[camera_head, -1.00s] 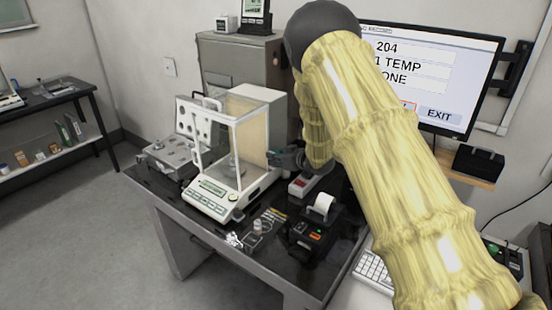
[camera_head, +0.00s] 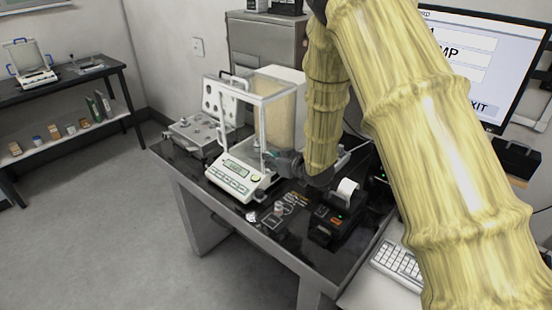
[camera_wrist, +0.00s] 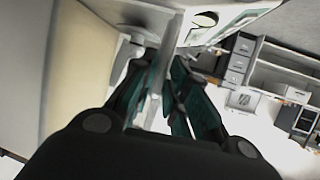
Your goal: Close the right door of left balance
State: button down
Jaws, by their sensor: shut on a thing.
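The left balance (camera_head: 232,172) stands on the dark table, a white draft shield with clear panes and a green display at its front. My gripper (camera_head: 270,154) is at its right side, low and near the front corner post. In the wrist view my gripper (camera_wrist: 158,92) has its dark green fingers closed around a thin pale upright piece, apparently the handle or edge of the right door. A beige pane (camera_wrist: 80,60) fills the left of that view. How far the door stands open is hard to tell.
A metal device (camera_head: 197,135) stands left of the balance. A black printer (camera_head: 338,215) with a paper roll and small items are at the front right. A monitor (camera_head: 480,60) and keyboard (camera_head: 400,262) are further right. Floor at the left is clear.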

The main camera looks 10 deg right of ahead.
jog(key=c, duration=1.5)
grip_release()
jog(key=v, duration=1.2)
